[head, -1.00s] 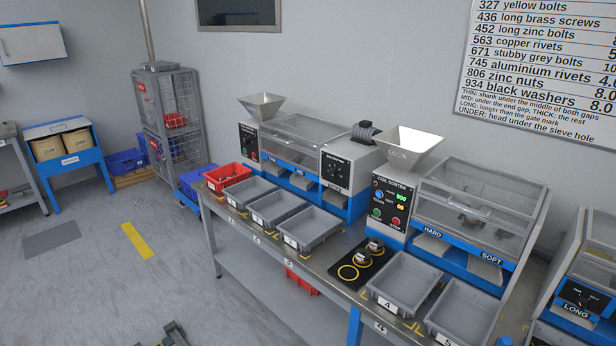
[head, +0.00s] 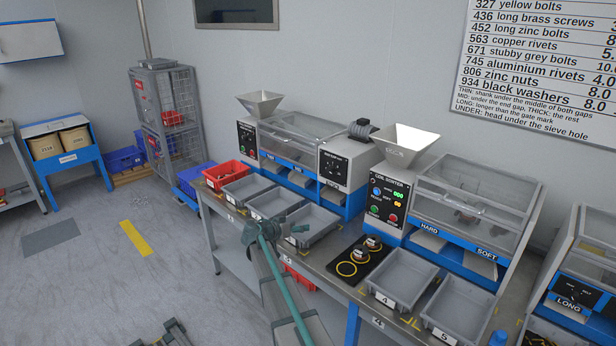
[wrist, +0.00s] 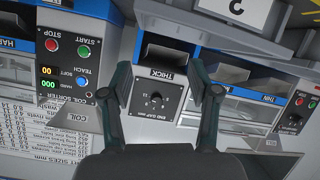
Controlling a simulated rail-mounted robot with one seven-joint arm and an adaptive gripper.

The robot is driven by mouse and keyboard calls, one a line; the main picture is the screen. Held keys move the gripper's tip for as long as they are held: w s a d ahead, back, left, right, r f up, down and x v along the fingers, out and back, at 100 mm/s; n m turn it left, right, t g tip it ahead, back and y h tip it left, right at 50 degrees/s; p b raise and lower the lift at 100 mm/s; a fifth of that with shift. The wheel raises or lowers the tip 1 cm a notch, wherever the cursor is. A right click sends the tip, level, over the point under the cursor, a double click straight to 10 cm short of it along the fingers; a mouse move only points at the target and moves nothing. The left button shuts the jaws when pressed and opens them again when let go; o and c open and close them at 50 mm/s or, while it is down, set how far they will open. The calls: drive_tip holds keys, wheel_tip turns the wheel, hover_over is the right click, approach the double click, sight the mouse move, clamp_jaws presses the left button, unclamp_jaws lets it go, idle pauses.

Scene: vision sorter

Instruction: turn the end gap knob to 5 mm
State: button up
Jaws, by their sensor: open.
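The end gap knob (wrist: 156,98) is a small dark knob on a dark panel marked END GAP mm, below the THICK label, which appears upside down in the wrist view. The same dark panel (head: 334,164) is on the front of the white sorter unit in the head view; its pointer setting is too small to read. My gripper (wrist: 165,82) is open and empty. Its two fingers stand either side of the panel in the wrist view, apart from the knob. In the head view my gripper (head: 270,232) is over the front of the bench, by the grey trays.
Grey trays (head: 309,238) line the bench front below the panel. Metal hoppers (head: 404,146) rise above the units.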

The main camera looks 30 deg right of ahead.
sight(329, 172)
drive_tip(key=w+d+r+m+t+h, duration=0.1)
drive_tip(key=w+d+r+m+h, duration=0.1)
drive_tip(key=w+d+r, duration=0.3)
drive_tip(key=w+d+r+m+h, duration=0.2)
drive_tip(key=w+d+r+h, duration=0.1)
drive_tip(key=d+r, duration=0.3)
drive_tip(key=p+x, duration=0.1)
drive_tip(key=x, duration=0.2)
drive_tip(key=p+x, duration=0.1)
drive_tip(key=x, duration=0.2)
drive_tip(key=r+p+x, duration=0.1)
drive_tip(key=x, duration=0.2)
drive_tip(key=shift+s+d+p, duration=0.1)
drive_tip(key=shift+d+p, duration=0.2)
drive_tip(key=shift+d, duration=0.1)
drive_tip(key=shift+c, duration=0.2)
drive_tip(key=c, duration=1.1)
